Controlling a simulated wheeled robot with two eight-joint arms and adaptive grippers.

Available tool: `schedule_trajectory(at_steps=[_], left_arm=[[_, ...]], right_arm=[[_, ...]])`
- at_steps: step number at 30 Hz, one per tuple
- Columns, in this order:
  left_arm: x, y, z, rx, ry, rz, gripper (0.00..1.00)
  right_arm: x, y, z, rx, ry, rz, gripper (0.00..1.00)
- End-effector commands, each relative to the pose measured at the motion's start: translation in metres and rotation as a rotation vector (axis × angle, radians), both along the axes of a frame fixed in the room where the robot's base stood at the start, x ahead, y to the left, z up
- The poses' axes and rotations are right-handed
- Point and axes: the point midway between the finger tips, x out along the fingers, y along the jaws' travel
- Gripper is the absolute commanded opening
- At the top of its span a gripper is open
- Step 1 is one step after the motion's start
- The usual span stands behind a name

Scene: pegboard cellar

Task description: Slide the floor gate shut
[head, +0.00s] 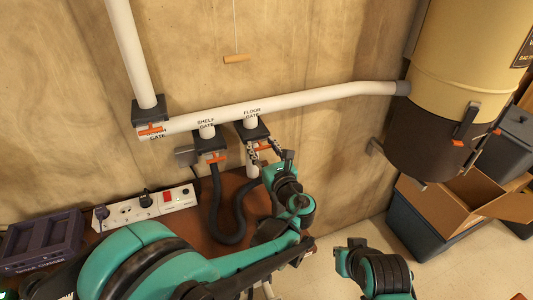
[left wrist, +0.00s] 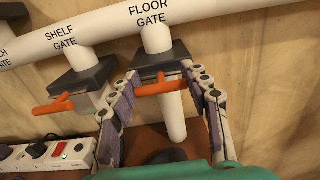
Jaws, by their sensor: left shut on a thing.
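The floor gate (head: 251,131) is a dark block under the white pipe, below its "FLOOR GATE" label. It also shows in the left wrist view (left wrist: 150,64). Its orange handle (left wrist: 162,87) crosses between the fingers of my left gripper (left wrist: 161,76). In the head view my left gripper (head: 266,149) is at the front of this gate, and its fingers are shut on the handle. A white pipe (left wrist: 171,115) runs down below the gate. How far the gate's slide is out cannot be told.
The shelf gate (head: 206,139), with its own orange handle, is just left, with a dark hose (head: 216,205) below. A power strip (head: 146,207) and purple tray (head: 40,243) lie lower left. A beige and black drum (head: 437,125) and cardboard box (head: 455,205) stand right.

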Motion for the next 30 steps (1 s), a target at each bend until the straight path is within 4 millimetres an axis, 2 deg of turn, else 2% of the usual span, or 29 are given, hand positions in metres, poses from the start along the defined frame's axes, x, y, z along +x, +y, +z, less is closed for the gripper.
schedule_trajectory(at_steps=[7, 8, 9, 10, 20, 23, 30], left_arm=[[0.002, 0.001, 0.002, 0.002, -0.003, 0.002, 0.00], [0.002, 0.001, 0.002, 0.002, -0.003, 0.002, 0.55], [0.002, 0.001, 0.002, 0.002, -0.003, 0.002, 0.66], [0.002, 0.001, 0.002, 0.002, -0.002, 0.002, 0.69], [-0.001, -0.001, 0.002, 0.002, -0.002, 0.001, 0.69], [-0.011, -0.006, 0.001, 0.002, -0.002, -0.003, 0.69], [-0.049, -0.021, 0.001, 0.002, -0.002, -0.002, 0.69]], right_arm=[[0.000, 0.000, 0.000, 0.000, 0.000, 0.000, 0.00], [0.000, 0.000, 0.000, 0.000, 0.000, 0.000, 0.00], [0.000, 0.000, 0.000, 0.000, 0.000, 0.000, 0.00], [0.000, 0.000, 0.000, 0.000, 0.000, 0.000, 0.00], [0.000, 0.000, 0.000, 0.000, 0.000, 0.000, 0.00], [0.000, 0.000, 0.000, 0.000, 0.000, 0.000, 0.00], [0.000, 0.000, 0.000, 0.000, 0.000, 0.000, 0.00]])
